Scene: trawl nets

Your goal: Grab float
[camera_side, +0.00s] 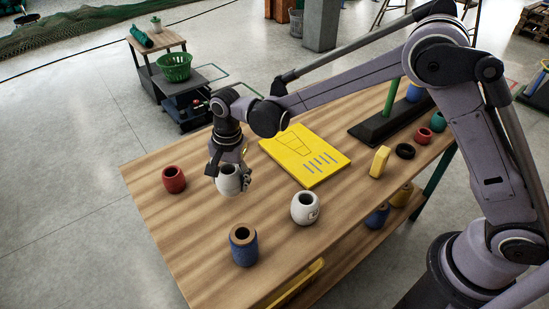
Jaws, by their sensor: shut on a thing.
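My gripper (228,172) points down over the left part of the wooden table and is shut on a white float (229,184). The gripper's fingers hide part of this float. I cannot tell whether the float touches the table. A red float (174,179) stands to the left of my gripper.
A yellow board (325,173) lies behind the white floats. A yellow block (379,161), a black ring (405,151), a red float (424,136) and a green float (438,122) are at the right by a black-based stand (372,132). The table's left corner is clear.

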